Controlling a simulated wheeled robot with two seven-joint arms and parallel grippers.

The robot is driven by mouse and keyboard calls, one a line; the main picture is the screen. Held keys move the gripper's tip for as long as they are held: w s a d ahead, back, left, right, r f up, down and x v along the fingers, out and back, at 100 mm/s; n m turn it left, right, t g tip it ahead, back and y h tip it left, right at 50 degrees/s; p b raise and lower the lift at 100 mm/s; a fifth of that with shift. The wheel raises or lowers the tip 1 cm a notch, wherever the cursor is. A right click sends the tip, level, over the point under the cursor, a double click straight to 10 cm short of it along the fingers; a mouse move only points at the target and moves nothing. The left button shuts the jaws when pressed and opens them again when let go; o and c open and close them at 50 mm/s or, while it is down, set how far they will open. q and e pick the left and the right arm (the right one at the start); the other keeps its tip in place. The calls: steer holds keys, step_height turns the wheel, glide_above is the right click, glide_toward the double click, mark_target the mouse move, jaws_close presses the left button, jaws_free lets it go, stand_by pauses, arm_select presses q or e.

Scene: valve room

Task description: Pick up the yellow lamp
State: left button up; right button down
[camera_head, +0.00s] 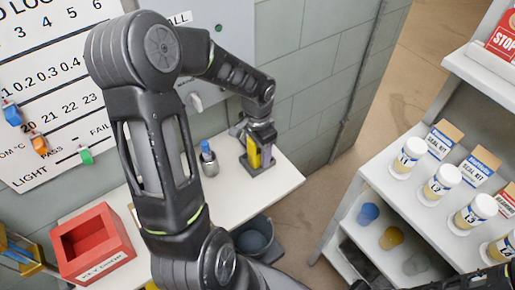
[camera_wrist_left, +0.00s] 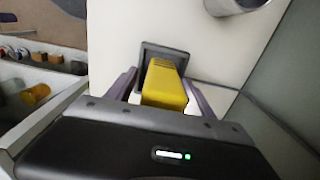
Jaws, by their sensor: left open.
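The yellow lamp (camera_head: 253,154) stands upright in a dark grey holder (camera_head: 258,168) on the white shelf at the wall. In the left wrist view the lamp (camera_wrist_left: 164,84) shows as a yellow block, with the square rim of the holder (camera_wrist_left: 150,49) behind it. My left gripper (camera_head: 260,149) is at the lamp, pointing down, with its fingers open on either side of it. In the left wrist view the left gripper's fingers (camera_wrist_left: 162,88) flank the lamp; whether they touch it I cannot tell. My right gripper is not clearly seen.
A grey metal cup with a blue-topped item (camera_head: 209,160) stands left of the lamp on the shelf (camera_head: 286,178). A red box (camera_head: 90,247) is at lower left. A dark bucket (camera_head: 257,240) is below the shelf. A rack at right holds several white jars (camera_head: 438,183).

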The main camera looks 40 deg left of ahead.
arm_select(q)
steer(key=shift+c, duration=0.5)
jaws_close()
stand_by(0.4)
